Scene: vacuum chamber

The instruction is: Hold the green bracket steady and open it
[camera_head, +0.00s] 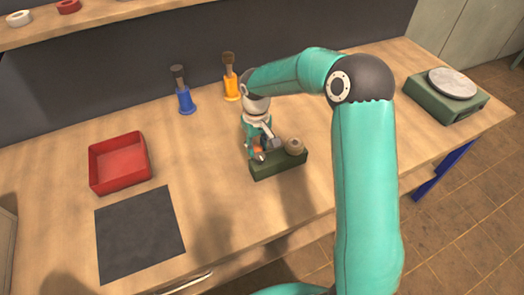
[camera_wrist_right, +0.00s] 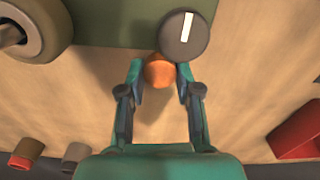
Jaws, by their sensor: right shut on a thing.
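The green bracket (camera_head: 280,165) is a dark green block on the workbench, near the middle of the head view. A beige round fitting (camera_head: 295,146) is on its right end, and it also shows in the right wrist view (camera_wrist_right: 35,30). The wrist view also shows a dark round knob (camera_wrist_right: 184,37) with a white mark on the block. My right gripper (camera_wrist_right: 158,72) is shut on an orange rounded part (camera_wrist_right: 158,70) beside the block's edge. The block's far side is partly hidden by my right gripper. My left gripper is not in view.
A red tray (camera_head: 118,185) and a dark mat (camera_head: 140,232) lie to the left. A blue-based piece (camera_head: 185,99) and a yellow-based piece (camera_head: 231,88) stand at the back. A green box with a round plate (camera_head: 452,84) is at the right. The bench between tray and bracket is clear.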

